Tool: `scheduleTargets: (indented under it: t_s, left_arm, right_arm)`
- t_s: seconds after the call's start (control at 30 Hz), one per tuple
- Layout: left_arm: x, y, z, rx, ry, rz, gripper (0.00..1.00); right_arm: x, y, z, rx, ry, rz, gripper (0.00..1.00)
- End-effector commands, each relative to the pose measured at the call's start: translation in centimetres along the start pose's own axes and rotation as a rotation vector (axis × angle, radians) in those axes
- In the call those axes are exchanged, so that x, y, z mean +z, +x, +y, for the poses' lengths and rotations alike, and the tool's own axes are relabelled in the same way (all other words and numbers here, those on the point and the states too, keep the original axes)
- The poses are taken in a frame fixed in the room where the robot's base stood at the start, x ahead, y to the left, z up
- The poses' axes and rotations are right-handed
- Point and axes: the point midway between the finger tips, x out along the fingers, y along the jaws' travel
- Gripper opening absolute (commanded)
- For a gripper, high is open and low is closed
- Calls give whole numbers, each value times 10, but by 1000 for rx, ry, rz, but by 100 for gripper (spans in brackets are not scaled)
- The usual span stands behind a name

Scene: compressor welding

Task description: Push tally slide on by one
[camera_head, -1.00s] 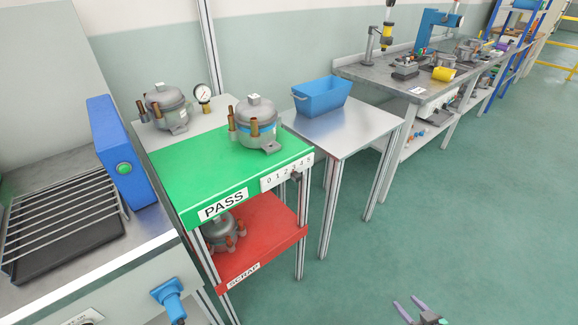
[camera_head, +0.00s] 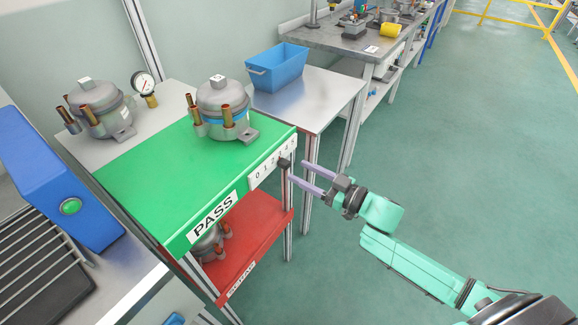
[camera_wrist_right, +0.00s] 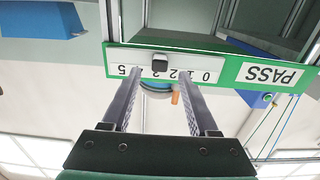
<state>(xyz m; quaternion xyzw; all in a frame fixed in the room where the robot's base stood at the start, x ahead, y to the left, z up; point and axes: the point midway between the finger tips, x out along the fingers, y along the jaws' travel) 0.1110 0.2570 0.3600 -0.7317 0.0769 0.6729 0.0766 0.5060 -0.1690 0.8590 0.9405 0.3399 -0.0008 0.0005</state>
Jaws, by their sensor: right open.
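The tally slide's black knob (camera_head: 284,163) is on a white number strip (camera_head: 258,178) along the front edge of the green PASS shelf (camera_head: 150,185). In the right wrist view the picture is upside down; the knob (camera_wrist_right: 159,62) covers part of the middle of the strip (camera_wrist_right: 118,70), and 0 and 5 show at its ends. My right gripper (camera_head: 297,172) is open and empty, its purple fingertips close in front of the knob. In the right wrist view the knob appears between the two fingers (camera_wrist_right: 159,76). Contact cannot be told. My left gripper is out of view.
A compressor (camera_head: 222,110) stands on the green shelf; another (camera_head: 100,107) stands behind it beside a gauge (camera_head: 144,84). A red SCRAP shelf (camera_head: 255,235) lies below. A blue bin (camera_head: 277,68) stands on the side table (camera_head: 318,95). The floor to the right is clear.

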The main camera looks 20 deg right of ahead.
Motion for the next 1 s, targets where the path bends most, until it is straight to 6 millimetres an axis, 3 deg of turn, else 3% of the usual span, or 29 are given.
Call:
scheduleTargets:
  t_s: [0.2,0.53,0.7,1.0]
  left_arm:
    - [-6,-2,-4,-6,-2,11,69]
    - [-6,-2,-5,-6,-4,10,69]
    - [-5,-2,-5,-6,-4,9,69]
    - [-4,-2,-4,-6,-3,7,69]
  right_arm:
    - [-1,40,0,1,1,1,60]
    - [1,47,0,0,1,-2,60]
    - [1,47,0,0,1,-2,0]
    - [0,47,0,0,0,-2,0]
